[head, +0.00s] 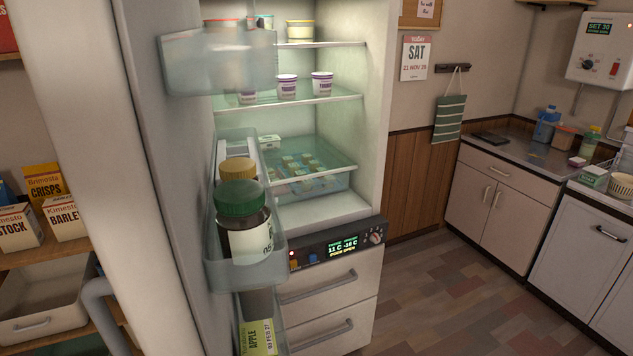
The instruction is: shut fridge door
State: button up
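The fridge door (165,130) stands wide open on the left, seen nearly edge-on with its inner side facing right. Its door shelves hold a dark jar with a green lid (243,222), a yellow-lidded jar (238,170) behind it, and an apple carton (258,338) lower down. The fridge (366,150) is open, with yogurt cups (287,86) on a shelf and a clear drawer (325,182) below. The panel (336,247) under it shows a lit display. My gripper is not in view.
Two closed drawers (335,300) sit below the panel. Open shelves with boxes (42,184) and a white bin (42,300) are left of the door. Counters with cabinets (505,205) line the right. The floor (450,290) between is clear.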

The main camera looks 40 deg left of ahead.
aim_at(121, 89)
jog(key=k, duration=1.45)
jog(key=u, duration=1.55)
jog(key=i, duration=0.5)
jog(key=u, duration=0.05)
